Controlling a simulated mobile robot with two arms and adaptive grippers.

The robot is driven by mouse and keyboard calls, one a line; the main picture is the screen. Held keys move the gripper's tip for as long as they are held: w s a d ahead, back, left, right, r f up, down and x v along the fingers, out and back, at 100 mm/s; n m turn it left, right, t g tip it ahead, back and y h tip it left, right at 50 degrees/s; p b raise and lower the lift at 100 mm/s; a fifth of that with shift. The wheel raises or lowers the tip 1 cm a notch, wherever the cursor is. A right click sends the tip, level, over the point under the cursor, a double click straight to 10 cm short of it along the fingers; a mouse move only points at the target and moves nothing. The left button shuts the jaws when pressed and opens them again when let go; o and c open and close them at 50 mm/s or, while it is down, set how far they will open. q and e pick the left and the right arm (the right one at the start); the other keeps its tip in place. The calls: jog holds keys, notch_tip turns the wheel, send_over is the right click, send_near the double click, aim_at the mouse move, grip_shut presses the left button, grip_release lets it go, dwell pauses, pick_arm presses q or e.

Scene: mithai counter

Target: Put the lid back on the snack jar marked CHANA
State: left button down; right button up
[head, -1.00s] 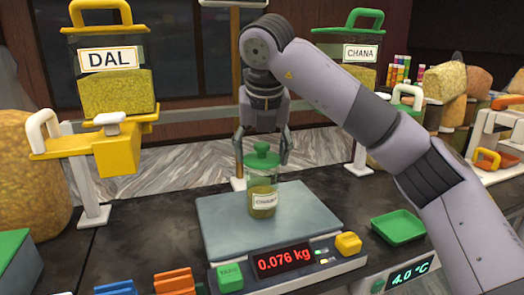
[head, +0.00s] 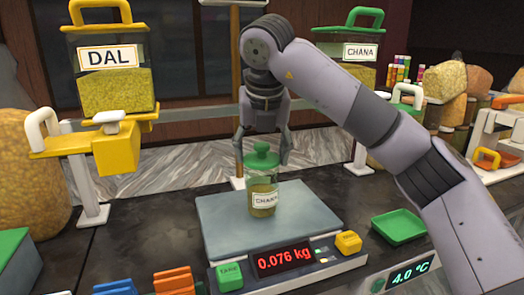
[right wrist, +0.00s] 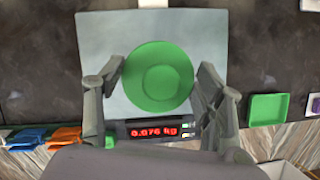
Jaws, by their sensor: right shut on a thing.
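The small snack jar (head: 264,203), clear with a CHANA label and yellowish contents, stands upright on the scale plate (head: 318,218). The green knobbed lid (head: 262,162) is at the jar's mouth, roughly level and lined up with it; I cannot tell whether it is fully seated. My right gripper (head: 263,157) comes down from above and is shut on the lid, one finger on each side. In the right wrist view the round lid (right wrist: 158,77) lies between the fingers and hides the jar below. My left gripper is not in view.
The scale display (head: 284,259) reads 0.076 kg. A green tray (head: 399,227) lies right of the scale. A DAL dispenser (head: 108,90) stands at left and a larger CHANA dispenser (head: 350,75) behind my right arm. Blue and orange items (head: 173,280) lie at front left.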

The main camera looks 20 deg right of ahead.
dwell(0.3)
jog(key=o, duration=1.1)
jog(key=shift+c, duration=0.2)
jog(key=shift+o, duration=0.3)
jog(key=shift+o, duration=1.4)
jog(key=shift+r+p, duration=2.65)
jog(key=shift+r, duration=0.85)
jog(key=shift+c, duration=0.5)
